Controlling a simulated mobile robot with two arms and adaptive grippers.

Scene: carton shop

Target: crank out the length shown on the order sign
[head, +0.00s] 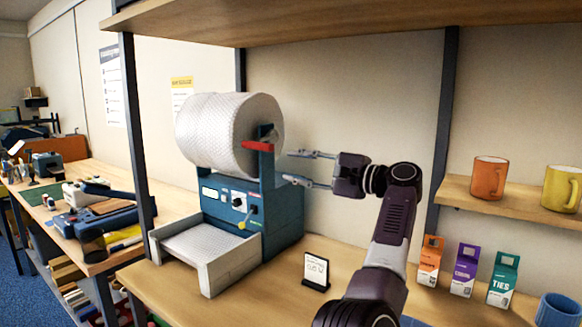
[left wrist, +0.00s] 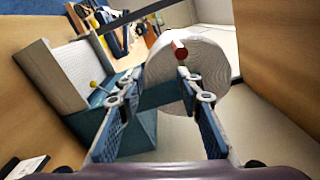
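The dispenser (head: 285,215) is a teal machine with a large white textured roll (head: 215,130) on top. Its red handle (head: 257,146) sticks out at the roll's right end; it also shows in the left wrist view (left wrist: 180,50). A yellow lever (head: 245,221) and dark knobs are on the front. The grey tray (head: 240,262) in front holds a flat white textured sheet. A small black-framed order sign (head: 316,270) stands on the bench; its writing is too small to read surely. My left gripper (head: 289,168) is open and empty, right of the handle. My right gripper is out of view.
A shelf (head: 300,18) hangs above. At right, an orange mug (head: 488,178) and a yellow mug (head: 562,188) stand on a small shelf, with several small boxes below. A dark post (head: 137,140) stands left of the dispenser. Bench around the sign is clear.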

